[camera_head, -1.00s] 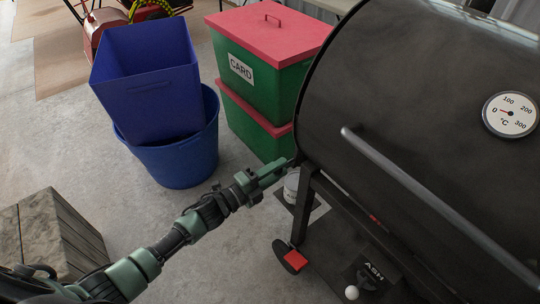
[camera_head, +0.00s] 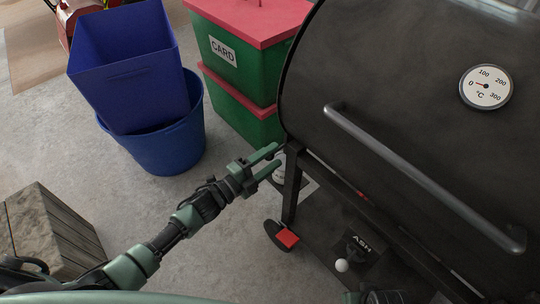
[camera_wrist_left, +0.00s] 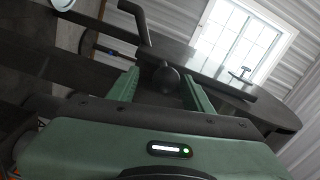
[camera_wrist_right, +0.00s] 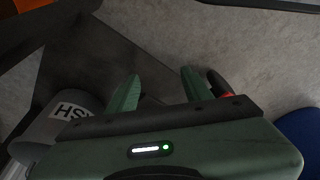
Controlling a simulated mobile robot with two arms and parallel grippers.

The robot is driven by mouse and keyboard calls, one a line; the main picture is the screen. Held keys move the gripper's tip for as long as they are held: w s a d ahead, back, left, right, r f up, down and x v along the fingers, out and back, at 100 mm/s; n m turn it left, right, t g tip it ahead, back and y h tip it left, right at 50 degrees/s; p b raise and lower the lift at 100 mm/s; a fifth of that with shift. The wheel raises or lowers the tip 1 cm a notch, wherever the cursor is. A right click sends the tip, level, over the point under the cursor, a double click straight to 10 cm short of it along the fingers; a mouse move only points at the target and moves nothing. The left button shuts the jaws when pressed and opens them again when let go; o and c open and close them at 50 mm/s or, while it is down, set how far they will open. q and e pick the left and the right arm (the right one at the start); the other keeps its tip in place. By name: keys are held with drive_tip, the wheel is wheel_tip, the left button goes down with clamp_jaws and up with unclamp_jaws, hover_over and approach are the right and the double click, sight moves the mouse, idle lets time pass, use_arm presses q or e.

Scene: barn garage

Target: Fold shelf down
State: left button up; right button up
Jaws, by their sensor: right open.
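The black barrel grill (camera_head: 400,110) fills the right of the head view, with a long lid handle (camera_head: 420,175). No shelf is clearly recognisable on it. My left gripper (camera_head: 277,155) is open and empty beside the grill's left lower corner. In the left wrist view a dark round knob (camera_wrist_left: 168,78) shows between its spread fingers; I cannot tell whether they touch it. A broad dark surface (camera_wrist_left: 225,90) lies behind it. My right gripper (camera_wrist_right: 160,74) is open and empty, low near the ash container (camera_wrist_right: 70,125); the head view shows little of it.
Blue bins (camera_head: 135,75) and stacked green boxes with red lids (camera_head: 235,60) stand left of the grill. A grill leg (camera_head: 291,185) and a red part (camera_head: 287,238) are below my left gripper. The floor between is clear.

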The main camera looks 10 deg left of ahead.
use_arm(q)
drive_tip(key=shift+w+a+r, duration=0.1)
drive_tip(key=shift+a, duration=0.1)
drive_tip(key=shift+s+a, duration=0.2)
drive_tip(key=shift+s, duration=0.15)
drive_tip(key=v, duration=0.7)
drive_tip(key=shift+p, duration=0.35)
use_arm(e)
drive_tip(key=shift+s+f, duration=0.25)
drive_tip(key=shift+f, duration=0.9)
drive_tip(key=shift+w, duration=0.15)
drive_tip(key=shift+r, duration=0.1)
